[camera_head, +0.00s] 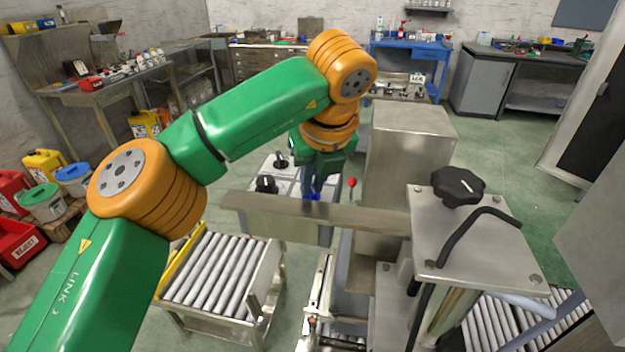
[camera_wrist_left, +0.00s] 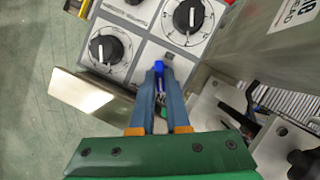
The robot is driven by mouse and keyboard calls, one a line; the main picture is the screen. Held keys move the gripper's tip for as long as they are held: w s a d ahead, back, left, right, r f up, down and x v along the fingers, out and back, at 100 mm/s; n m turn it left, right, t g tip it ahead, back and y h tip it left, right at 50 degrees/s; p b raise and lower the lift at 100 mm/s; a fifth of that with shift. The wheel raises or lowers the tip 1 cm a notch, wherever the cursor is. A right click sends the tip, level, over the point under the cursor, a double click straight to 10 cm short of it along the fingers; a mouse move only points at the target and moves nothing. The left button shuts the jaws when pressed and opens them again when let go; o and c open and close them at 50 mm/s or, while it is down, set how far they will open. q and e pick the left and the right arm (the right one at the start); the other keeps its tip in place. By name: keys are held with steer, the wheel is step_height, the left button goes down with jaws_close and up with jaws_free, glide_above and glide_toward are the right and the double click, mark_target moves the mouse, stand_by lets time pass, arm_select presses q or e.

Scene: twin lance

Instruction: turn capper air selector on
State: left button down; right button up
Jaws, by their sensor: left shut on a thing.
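My left gripper (camera_head: 313,192) reaches down to a pale grey control panel (camera_head: 289,184). In the left wrist view its fingers (camera_wrist_left: 158,72) are closed together on a small blue part (camera_wrist_left: 158,66) at the panel's lower edge. The fingers hide most of that part. I cannot tell for sure whether it is the capper air selector. Two black round knobs with white pointer lines, one on the left (camera_wrist_left: 106,48) and one at the top (camera_wrist_left: 188,15), sit on white dials beyond the fingertips, apart from them. Their labels are too small to read. My right gripper is not in view.
A steel bar (camera_head: 315,212) crosses in front of the panel. A tall steel housing (camera_head: 405,160) and a plate with a black hand knob (camera_head: 458,186) stand to the right. A red-tipped lever (camera_head: 352,182) is close by. A roller conveyor (camera_head: 215,272) lies below left.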

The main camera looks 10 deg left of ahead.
arm_select(q)
steer(key=c, duration=0.9)
jaws_free()
steer(key=v, duration=0.7)
steer(key=shift+r, duration=0.1)
